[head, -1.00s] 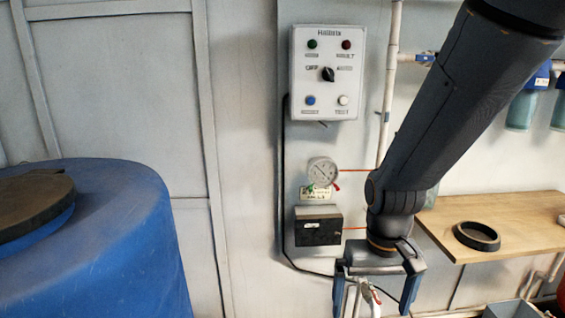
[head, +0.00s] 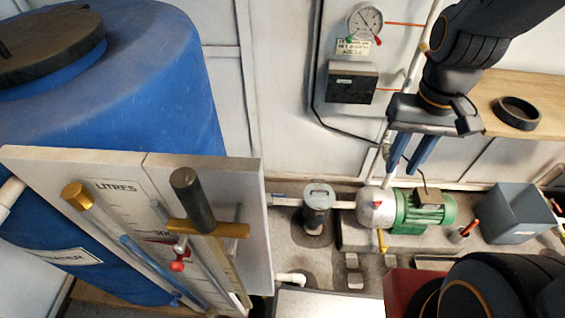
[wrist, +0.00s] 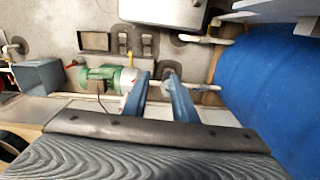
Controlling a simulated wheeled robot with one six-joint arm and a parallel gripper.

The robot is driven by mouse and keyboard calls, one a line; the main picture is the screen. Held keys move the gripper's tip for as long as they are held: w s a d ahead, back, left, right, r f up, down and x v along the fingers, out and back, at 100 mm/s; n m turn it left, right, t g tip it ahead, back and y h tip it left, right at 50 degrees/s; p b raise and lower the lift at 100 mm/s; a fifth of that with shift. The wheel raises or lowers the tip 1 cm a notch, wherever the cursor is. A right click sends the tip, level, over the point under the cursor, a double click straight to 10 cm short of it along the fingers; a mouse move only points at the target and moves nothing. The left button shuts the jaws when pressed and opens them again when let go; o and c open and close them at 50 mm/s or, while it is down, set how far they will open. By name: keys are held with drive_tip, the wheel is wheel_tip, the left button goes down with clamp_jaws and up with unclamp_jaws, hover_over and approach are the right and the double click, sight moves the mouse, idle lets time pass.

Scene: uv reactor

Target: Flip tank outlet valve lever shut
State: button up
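The blue tank (head: 160,90) stands at the left in the head view, and at the right in the wrist view (wrist: 275,85). A pale pipe (head: 286,200) runs from behind the level board to a dark strainer (head: 318,212) and the pump (head: 400,210). I cannot clearly make out the tank outlet valve lever; the board may hide it. A small red-knobbed fitting (head: 177,265) is on the board. My gripper (head: 408,168) is open and empty, pointing down above the pump in the head view. Its two blue fingers are apart in the wrist view (wrist: 157,78).
The level board (head: 120,170) with its rods stands in front of the tank. A grey bin (head: 520,212) is right of the pump. A wooden shelf (head: 550,112) holds a black ring (head: 516,113). A gauge (head: 365,20) and dark box (head: 351,82) are on the wall.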

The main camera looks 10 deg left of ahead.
drive_tip(key=shift+g, duration=0.3)
drive_tip(key=w+a+f+b, duration=0.1)
drive_tip(key=w+f, duration=0.1)
drive_tip(key=w, duration=0.2)
drive_tip(key=w+a+f+b, duration=0.1)
drive_tip(key=w+f+b, duration=0.1)
drive_tip(key=w, duration=0.1)
drive_tip(key=w+a+f+b, duration=0.2)
drive_tip(key=w+f, duration=0.1)
drive_tip(key=w, duration=0.1)
drive_tip(key=shift+w, duration=0.3)
clamp_jaws()
drive_tip(key=w+a+f+g+b, duration=0.1)
drive_tip(key=w+a+f+b, duration=0.5)
drive_tip(key=w+a+f, duration=0.35)
drive_tip(key=w+a+f+b, duration=0.65)
drive_tip(key=w+f, duration=0.35)
drive_tip(key=f, duration=0.3)
drive_tip(key=w+a+f+b, duration=0.2)
drive_tip(key=a+f, duration=0.3)
drive_tip(key=f, duration=0.3)
drive_tip(key=w+a+f+g+b, duration=0.1)
drive_tip(key=a+f+b, duration=0.3)
drive_tip(key=f, duration=0.4)
drive_tip(key=shift+w+a+n+b, duration=0.35)
drive_tip(key=shift+w+b, duration=0.25)
drive_tip(key=shift+w, duration=0.3)
